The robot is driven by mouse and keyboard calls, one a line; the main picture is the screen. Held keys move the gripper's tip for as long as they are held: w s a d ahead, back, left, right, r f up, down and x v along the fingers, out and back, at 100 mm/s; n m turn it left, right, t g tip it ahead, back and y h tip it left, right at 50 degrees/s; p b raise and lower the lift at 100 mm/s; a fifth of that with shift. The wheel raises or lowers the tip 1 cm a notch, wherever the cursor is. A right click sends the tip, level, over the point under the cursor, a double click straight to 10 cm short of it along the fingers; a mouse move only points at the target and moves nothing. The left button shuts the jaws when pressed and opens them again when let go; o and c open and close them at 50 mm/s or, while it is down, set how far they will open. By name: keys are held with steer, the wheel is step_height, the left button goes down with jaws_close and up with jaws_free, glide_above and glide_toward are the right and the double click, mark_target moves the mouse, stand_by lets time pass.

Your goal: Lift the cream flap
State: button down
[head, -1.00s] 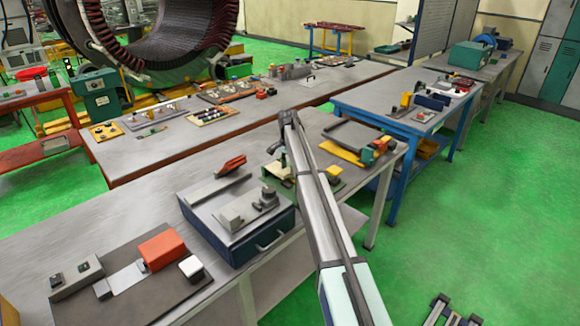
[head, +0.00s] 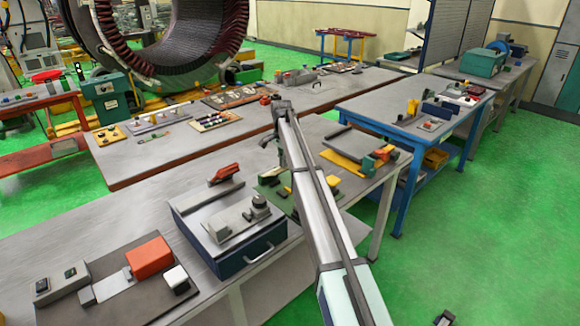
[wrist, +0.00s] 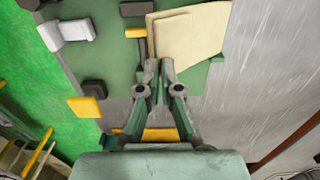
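The cream flap (wrist: 195,35) shows in the wrist view at top centre, over a green board (wrist: 115,55). It looks like a pale sheet in two overlapping layers, set at a slight angle. My gripper (wrist: 159,66) has its fingertips close together at the flap's near left corner. A narrow gap shows between the tips, and I cannot tell whether the flap's edge is pinched there. In the head view my gripper (head: 267,142) is small, above the green board (head: 306,189) on the front bench. My arm hides part of the board there.
Yellow blocks (wrist: 85,107) and a white block (wrist: 76,30) lie near the board. In the head view a blue box (head: 240,250) with a handle and a red tool (head: 223,174) sit left of the board. A tray (head: 350,143) lies to the right.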

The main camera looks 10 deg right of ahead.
steer(key=shift+w+a, duration=1.3)
steer(key=shift+w, duration=0.35)
steer(key=c, duration=1.5)
jaws_free()
steer(key=shift+a, duration=0.1)
steer(key=shift+c, duration=0.2)
steer(key=o, duration=1)
steer(key=shift+w+a+f, duration=0.35)
steer(key=shift+w+f, duration=0.15)
steer(key=shift+f, duration=0.25)
steer(key=shift+s+d+r, duration=0.15)
steer(key=shift+s+r, duration=0.05)
steer(key=shift+s, duration=0.05)
steer(key=shift+s+d+r, duration=0.1)
steer(key=shift+r, duration=0.1)
steer(key=r, duration=1.2)
steer(key=shift+d, duration=0.2)
